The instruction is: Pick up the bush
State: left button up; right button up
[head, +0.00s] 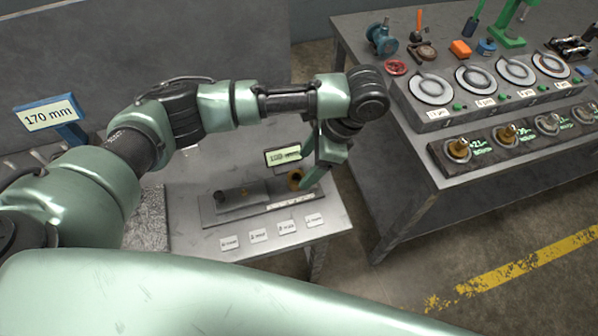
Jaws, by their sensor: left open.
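My left gripper (312,180) points down at this end of the fixture, close beside the bush. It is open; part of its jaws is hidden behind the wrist. I cannot tell whether a finger touches the bush. More brass bushes (458,148) stand in a dark rack on the right-hand bench. My right gripper is not in view.
A small display (283,156) stands behind the fixture, and white label cards (258,236) lie in front. A blue-framed "170 mm" sign (50,115) is at left. The right bench (400,155) carries round dials (431,89) and coloured tools. Yellow-striped floor is clear at lower right.

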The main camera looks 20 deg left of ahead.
aim_at(296, 177)
pick_arm(q)
jog(key=shift+x, duration=1.15)
jog(key=shift+w+a+f, duration=0.25)
jog(key=shift+f, duration=0.3)
jog(key=x, duration=0.2)
jog(key=shift+w+a+f+p, duration=0.1)
jog(key=shift+f+p, duration=0.15)
jog(key=shift+p, duration=0.05)
jog(key=c, duration=1.3)
grip_shut()
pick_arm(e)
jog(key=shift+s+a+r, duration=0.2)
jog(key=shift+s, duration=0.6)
pick_arm(q)
jog(key=shift+r, duration=0.1)
